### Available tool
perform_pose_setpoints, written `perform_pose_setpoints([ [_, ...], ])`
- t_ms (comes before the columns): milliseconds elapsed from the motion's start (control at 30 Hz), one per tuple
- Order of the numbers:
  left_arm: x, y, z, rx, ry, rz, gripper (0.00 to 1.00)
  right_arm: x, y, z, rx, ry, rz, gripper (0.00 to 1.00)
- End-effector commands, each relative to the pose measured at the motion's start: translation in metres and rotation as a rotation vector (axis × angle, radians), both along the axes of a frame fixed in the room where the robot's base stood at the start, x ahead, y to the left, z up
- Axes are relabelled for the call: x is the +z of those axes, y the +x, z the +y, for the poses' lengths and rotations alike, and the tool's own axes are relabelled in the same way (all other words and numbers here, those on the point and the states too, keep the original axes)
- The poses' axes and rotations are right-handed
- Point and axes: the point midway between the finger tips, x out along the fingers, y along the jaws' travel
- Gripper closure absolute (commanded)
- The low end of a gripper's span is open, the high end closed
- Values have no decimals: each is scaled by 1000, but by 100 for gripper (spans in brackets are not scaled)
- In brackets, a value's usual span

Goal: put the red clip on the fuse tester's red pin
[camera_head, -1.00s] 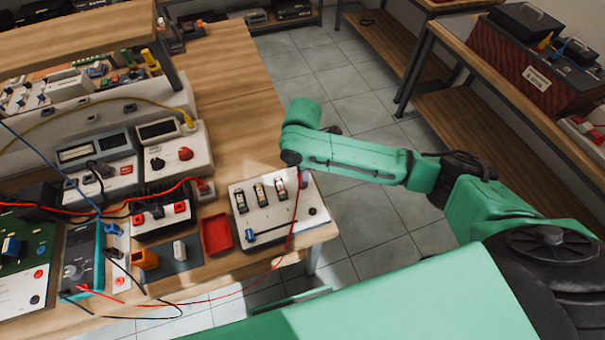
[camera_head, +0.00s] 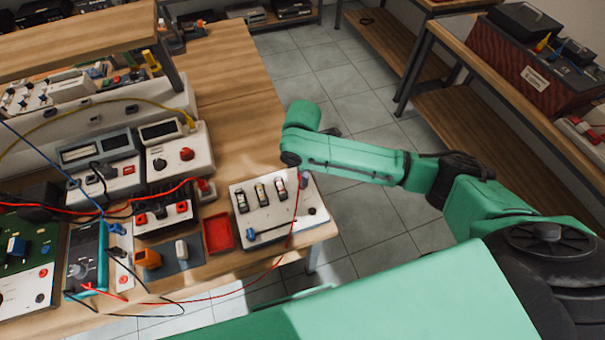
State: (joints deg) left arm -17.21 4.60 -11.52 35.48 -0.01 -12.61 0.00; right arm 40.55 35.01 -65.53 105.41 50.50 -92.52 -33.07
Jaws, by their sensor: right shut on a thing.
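The fuse tester (camera_head: 265,213) is a white, sloped box at the table's right front corner, with several small parts in a row on its top and a black pin (camera_head: 312,211) at its right. My right gripper (camera_head: 303,177) is small and mostly hidden at the tester's upper right corner, below my green wrist. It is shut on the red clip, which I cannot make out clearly. A thin red lead (camera_head: 292,228) runs up to it across the tester's right side. The red pin is not clearly visible, and I cannot tell whether the clip touches it. My left gripper is out of view.
A red tray (camera_head: 217,233) lies just left of the tester. Several meters and boxes with red, black, blue and yellow leads crowd the table's left side. Bare wood (camera_head: 225,130) lies behind the tester. Tiled floor shows beyond the right edge.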

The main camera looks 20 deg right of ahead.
Motion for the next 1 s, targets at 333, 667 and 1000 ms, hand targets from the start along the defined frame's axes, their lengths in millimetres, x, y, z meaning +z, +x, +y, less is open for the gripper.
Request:
perform_pose_setpoints([
  [333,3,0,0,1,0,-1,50,0,0,0,0,0,0,100],
  [667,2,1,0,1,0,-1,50,-3,0,0,0,0,1,100],
  [1000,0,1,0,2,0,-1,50,-7,0,0,0,1,0,100],
])
